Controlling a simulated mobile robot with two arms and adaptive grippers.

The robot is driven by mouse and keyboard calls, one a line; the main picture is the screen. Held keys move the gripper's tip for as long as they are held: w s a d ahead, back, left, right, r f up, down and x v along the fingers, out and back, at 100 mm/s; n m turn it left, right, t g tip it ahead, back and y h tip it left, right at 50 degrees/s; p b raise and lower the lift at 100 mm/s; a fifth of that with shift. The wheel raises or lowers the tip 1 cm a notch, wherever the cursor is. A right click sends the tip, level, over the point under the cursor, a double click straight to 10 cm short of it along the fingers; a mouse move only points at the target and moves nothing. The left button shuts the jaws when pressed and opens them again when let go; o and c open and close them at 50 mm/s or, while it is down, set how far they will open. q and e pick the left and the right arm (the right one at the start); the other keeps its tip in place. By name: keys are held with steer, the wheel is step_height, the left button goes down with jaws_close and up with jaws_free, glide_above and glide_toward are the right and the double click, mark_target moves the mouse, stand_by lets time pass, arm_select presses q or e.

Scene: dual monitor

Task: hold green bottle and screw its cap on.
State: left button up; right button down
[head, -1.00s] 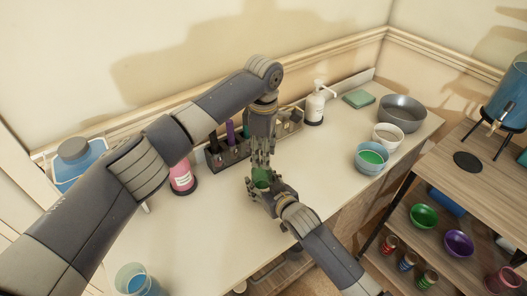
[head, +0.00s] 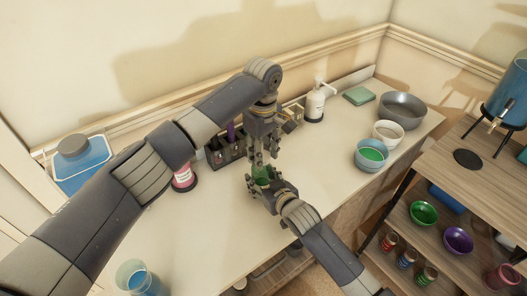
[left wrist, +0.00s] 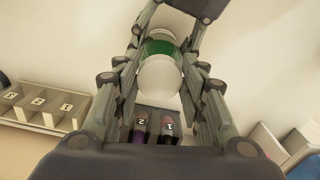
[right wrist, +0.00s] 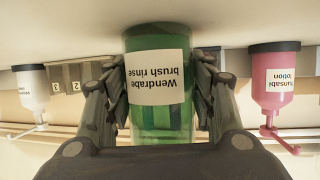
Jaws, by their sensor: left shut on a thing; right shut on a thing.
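The green bottle (head: 262,174) stands upright near the middle of the counter. In the right wrist view the bottle (right wrist: 158,110) shows a white "Wendrabe brush rinse" label, upside down in the picture. My right gripper (head: 261,186) is shut on its sides, with one finger on each side. My left gripper (head: 262,158) points down directly above the bottle. In the left wrist view its fingers lie either side of a white, rounded cap (left wrist: 160,84), with the green bottle just behind it. Whether the cap is seated on the neck cannot be told.
Behind stand a dark rack with numbered slots (head: 228,150), a pink lotion bottle (head: 183,177) and a white pump bottle (head: 315,103). Bowls (head: 371,155) stand to the right. A blue cup (head: 137,279) is at front left. The counter right of the grippers is clear.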

arm_select(q)
steer(key=m, duration=0.3)
arm_select(e)
steer(key=shift+f, duration=0.1)
arm_select(q)
steer(key=m, duration=0.5)
steer(key=shift+a, duration=0.15)
steer(key=m, duration=0.7)
steer(key=shift+a, duration=0.15)
steer(key=m, duration=0.5)
steer(key=shift+a, duration=0.1)
steer(key=m, duration=0.3)
steer(key=shift+w, duration=0.15)
steer(key=m, duration=0.6)
steer(key=shift+w+m, duration=0.1)
steer(key=shift+m, duration=0.3)
steer(key=o, duration=0.8)
steer(key=shift+c, duration=0.2)
